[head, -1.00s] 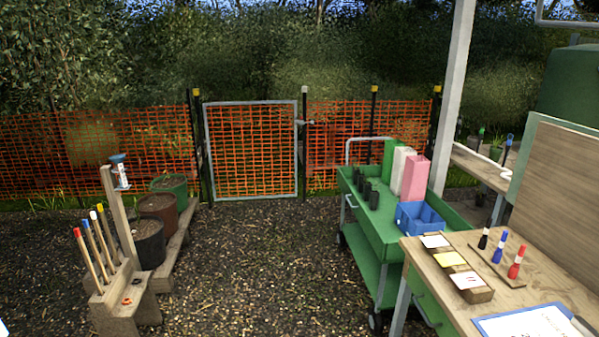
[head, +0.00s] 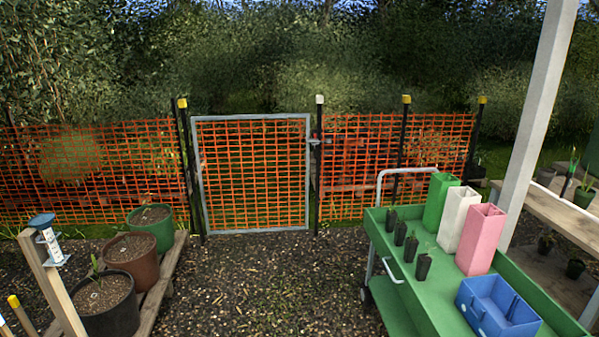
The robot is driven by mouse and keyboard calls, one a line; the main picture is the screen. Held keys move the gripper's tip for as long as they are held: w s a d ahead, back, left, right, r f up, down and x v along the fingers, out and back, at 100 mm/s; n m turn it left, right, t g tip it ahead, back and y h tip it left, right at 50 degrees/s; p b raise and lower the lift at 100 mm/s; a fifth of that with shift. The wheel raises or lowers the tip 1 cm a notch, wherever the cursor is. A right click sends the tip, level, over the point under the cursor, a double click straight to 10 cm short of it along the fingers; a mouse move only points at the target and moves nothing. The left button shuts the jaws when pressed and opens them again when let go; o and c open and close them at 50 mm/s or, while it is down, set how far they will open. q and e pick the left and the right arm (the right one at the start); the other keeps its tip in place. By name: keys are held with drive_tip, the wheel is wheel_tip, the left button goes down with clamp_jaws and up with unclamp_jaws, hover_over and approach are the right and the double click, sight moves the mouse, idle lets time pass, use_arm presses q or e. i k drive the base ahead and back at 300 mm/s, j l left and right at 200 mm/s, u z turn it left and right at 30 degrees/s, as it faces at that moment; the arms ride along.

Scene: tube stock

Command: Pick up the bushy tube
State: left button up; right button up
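Several small black tubes stand in a row on the left side of the green trolley (head: 533,291). The nearest tube (head: 423,267) has a thin green sprig at its top. The tube behind it (head: 411,249) and the farther tubes (head: 400,233) also show small greenery. They are too small for me to tell which one is bushy. Neither of my grippers is in view.
Green (head: 440,202), white (head: 459,220) and pink (head: 480,240) sleeves and a blue caddy (head: 497,308) share the trolley. Potted plants (head: 104,304) stand at left. A gate (head: 251,117) closes the orange fence. Mulch ground between is clear.

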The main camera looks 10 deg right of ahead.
sight(402, 227)
drive_tip(key=i+z, duration=0.1)
drive_tip(key=i, duration=0.95)
drive_tip(key=i+j+z, duration=0.15)
drive_tip(key=i, duration=0.9)
drive_tip(key=i+z, duration=0.7)
drive_tip(key=i+j+z, duration=0.1)
drive_tip(key=i+z, duration=0.3)
drive_tip(key=k, duration=0.05)
